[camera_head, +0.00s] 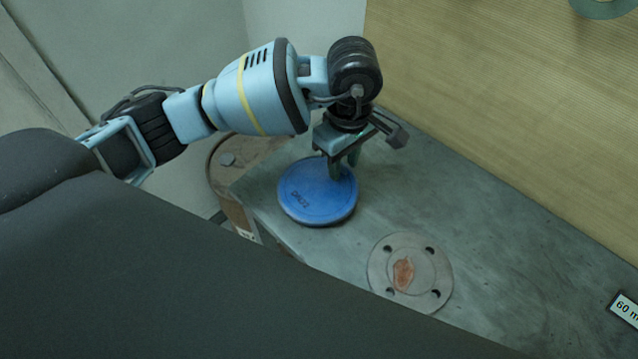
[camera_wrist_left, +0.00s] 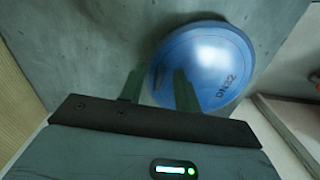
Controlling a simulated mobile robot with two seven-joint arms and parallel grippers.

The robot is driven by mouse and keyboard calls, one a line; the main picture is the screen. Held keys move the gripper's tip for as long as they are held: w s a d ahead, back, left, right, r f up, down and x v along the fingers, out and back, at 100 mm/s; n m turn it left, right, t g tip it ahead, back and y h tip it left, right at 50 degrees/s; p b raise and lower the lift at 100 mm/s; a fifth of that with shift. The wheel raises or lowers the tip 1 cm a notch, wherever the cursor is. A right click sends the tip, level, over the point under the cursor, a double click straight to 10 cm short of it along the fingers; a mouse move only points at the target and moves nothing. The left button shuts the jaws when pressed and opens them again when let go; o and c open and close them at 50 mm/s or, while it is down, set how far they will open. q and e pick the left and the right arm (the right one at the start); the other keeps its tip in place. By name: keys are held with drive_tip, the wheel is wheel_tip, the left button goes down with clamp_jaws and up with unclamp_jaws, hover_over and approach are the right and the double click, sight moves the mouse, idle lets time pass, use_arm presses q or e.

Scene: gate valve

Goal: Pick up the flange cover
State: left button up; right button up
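The flange cover is a round blue disc marked DN32 (camera_head: 312,195), lying on the grey bench top near its left edge. It also shows in the left wrist view (camera_wrist_left: 215,65). My left gripper (camera_head: 344,170) points down at the cover's far right rim. In the left wrist view its two fingers (camera_wrist_left: 158,82) stand apart, one over the blue disc and one just outside its rim. It looks open; whether a finger touches the cover is hard to tell. My right gripper is not in view.
A grey metal flange (camera_head: 410,273) with bolt holes and a rusty patch lies on the bench (camera_head: 480,215) right of the cover. A rusty round drum (camera_head: 226,170) stands beyond the bench's left edge. A ribbed yellowish wall (camera_head: 520,100) rises behind. The bench's right part is mostly clear.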

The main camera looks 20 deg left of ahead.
use_arm(q)
drive_tip(key=shift+c, duration=0.2)
clamp_jaws()
drive_tip(key=shift+r, duration=0.15)
drive_tip(key=shift+r, duration=0.55)
drive_tip(key=shift+s+r, duration=0.2)
drive_tip(key=shift+r, duration=0.95)
drive_tip(key=s+r, duration=0.1)
drive_tip(key=s, duration=1.4)
drive_tip(key=shift+s+r+b, duration=0.15)
drive_tip(key=shift+s+b, duration=0.2)
drive_tip(key=shift+b, duration=0.1)
